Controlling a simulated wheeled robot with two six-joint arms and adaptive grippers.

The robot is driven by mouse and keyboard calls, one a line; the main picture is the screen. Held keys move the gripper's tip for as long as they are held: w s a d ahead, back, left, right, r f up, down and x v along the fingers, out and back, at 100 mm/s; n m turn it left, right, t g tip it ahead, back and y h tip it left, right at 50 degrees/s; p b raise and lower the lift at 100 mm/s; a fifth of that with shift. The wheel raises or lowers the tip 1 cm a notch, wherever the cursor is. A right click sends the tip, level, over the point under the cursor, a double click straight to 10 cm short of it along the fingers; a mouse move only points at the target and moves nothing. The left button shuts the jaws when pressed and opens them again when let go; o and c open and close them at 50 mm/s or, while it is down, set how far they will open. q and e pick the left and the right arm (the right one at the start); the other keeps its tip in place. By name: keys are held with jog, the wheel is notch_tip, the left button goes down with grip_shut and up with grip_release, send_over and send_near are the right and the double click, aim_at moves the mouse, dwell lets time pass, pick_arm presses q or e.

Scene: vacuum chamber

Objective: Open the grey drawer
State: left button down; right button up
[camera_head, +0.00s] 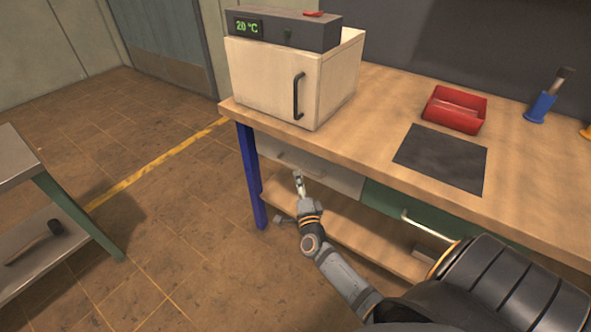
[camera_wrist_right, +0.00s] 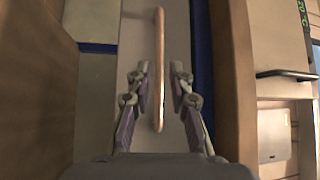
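The grey drawer (camera_head: 340,179) sits under the left part of the wooden workbench top and looks closed. Its bar handle (camera_head: 288,158) is partly hidden by my right gripper (camera_head: 299,183) in the head view. In the right wrist view the handle (camera_wrist_right: 160,70) runs up the picture in front of the grey drawer front (camera_wrist_right: 178,30). There my right gripper (camera_wrist_right: 160,88) is open, with one finger on each side of the handle and a visible gap to it on both sides. My left gripper is not in view.
A green drawer (camera_head: 385,201) with a handle (camera_head: 428,226) is right of the grey one. A blue bench leg (camera_head: 250,175) stands at left, a lower shelf (camera_head: 350,222) below. A cabinet (camera_head: 275,78), red bin (camera_head: 455,110) and dark mat (camera_head: 441,158) are on top.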

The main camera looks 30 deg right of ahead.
aim_at(295, 167)
jog(key=x, duration=0.5)
jog(key=shift+w+d+b, duration=0.15)
jog(key=shift+w+b, duration=0.15)
jog(key=shift+w, duration=0.05)
jog(key=shift+c, duration=0.3)
grip_shut()
